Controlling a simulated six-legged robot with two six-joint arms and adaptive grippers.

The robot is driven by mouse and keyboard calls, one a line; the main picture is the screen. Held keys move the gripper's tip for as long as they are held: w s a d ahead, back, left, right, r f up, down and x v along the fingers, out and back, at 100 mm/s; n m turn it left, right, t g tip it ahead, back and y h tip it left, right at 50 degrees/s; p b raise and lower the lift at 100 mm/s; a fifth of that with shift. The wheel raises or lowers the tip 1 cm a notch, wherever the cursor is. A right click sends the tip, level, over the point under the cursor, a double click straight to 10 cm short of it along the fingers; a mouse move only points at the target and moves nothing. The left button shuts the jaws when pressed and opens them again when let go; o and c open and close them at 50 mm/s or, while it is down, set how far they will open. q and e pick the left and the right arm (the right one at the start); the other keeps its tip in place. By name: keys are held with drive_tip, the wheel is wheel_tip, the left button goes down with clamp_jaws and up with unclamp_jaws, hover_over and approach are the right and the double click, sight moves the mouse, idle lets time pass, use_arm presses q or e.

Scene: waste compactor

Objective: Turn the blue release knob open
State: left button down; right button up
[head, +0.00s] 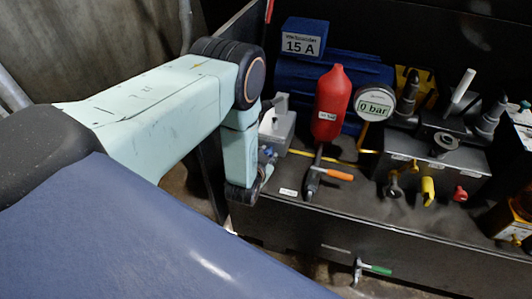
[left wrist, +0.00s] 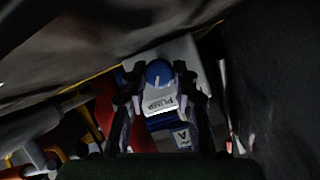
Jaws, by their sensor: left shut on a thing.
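A blue round knob (left wrist: 159,74) with a white pointer line sits on a light grey box (left wrist: 184,50) with a white PUMP label (left wrist: 160,104). My left gripper (left wrist: 157,78) has its two dark fingers on either side of the knob and is shut on it. The pointer line runs nearly upright in the left wrist view. In the head view the same grey box (head: 279,127) stands at the left end of the black bench, and my left gripper (head: 267,160) is at its front, mostly hiding the knob. My right gripper is not in view.
Right of the grey box stand a red cylinder (head: 332,100), a gauge reading 0 bar (head: 374,104), an orange-handled valve (head: 334,174) and a manifold (head: 430,160) with black, yellow and red knobs. A green handle (head: 376,269) sticks out below.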

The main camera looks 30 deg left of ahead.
use_arm(q)
drive_tip(key=shift+d+m+y, duration=0.2)
drive_tip(key=shift+m+y, duration=0.5)
drive_tip(key=shift+m, duration=0.3)
drive_tip(key=shift+d+f+m+y+b, duration=0.15)
drive_tip(key=shift+m+y+b, duration=0.35)
drive_tip(key=shift+m+y, duration=0.25)
drive_tip(key=shift+f+m+y+b, duration=0.15)
drive_tip(key=shift+m+y+b, duration=0.75)
drive_tip(key=shift+m, duration=0.35)
drive_tip(key=shift+m+y+b, duration=0.55)
drive_tip(key=shift+m+b, duration=0.4)
drive_tip(key=shift+m, duration=0.15)
drive_tip(key=c, duration=1)
unclamp_jaws()
drive_tip(key=shift+d, duration=0.1)
